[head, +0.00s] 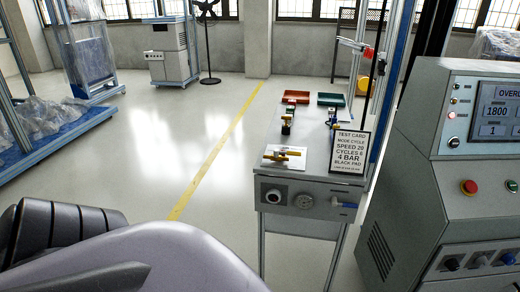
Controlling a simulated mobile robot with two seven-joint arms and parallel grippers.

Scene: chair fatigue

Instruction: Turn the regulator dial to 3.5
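A blue-handled lever (343,204) is farther right on the same panel. Neither of my grippers is in view, and nothing touches the knob.
A test card (348,150) reading "4 BAR" stands on the bench. Brass fittings (283,155) and green and red trays (331,99) are also there. A grey console (455,150) with a screen and buttons stands close on the right.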

